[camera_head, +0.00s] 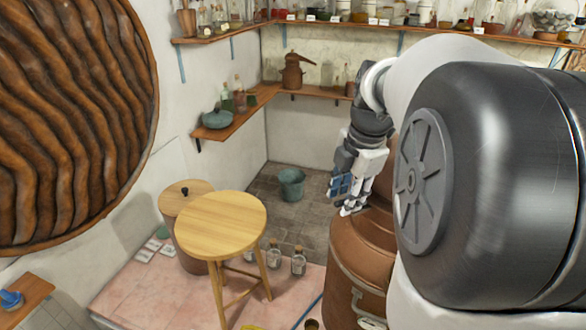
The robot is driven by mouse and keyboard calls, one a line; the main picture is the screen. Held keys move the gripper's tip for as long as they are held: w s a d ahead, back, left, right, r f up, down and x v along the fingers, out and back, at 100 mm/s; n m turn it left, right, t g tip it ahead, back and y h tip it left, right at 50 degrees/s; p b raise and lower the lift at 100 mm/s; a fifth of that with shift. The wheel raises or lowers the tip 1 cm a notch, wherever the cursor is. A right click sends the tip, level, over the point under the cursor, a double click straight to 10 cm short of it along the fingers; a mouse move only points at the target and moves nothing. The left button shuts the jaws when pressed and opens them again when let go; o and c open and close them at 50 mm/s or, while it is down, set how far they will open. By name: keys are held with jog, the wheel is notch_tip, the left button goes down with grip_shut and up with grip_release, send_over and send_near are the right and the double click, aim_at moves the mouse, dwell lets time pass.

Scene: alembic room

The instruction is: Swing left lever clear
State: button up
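My gripper (346,196) hangs from my arm just right of the picture's middle. It points down beside the upper part of a large brown vessel (345,285). Its fingers are small and partly seen from the side, so I cannot tell whether they are open or shut, or whether they touch the vessel. No left lever can be clearly made out. A small pale metal fitting (372,323) shows on the vessel at the bottom edge, but I cannot tell what it is. My arm hides the vessel's right side.
A round wooden stool (221,223) stands left of the vessel, with a brown cylindrical container (186,200) behind it. Several glass jars (298,262) stand between stool and vessel. A teal bucket (291,185) sits on the open floor behind. Wall shelves (236,120) hold bottles.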

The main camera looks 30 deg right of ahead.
jog(key=shift+c, duration=0.5)
grip_shut()
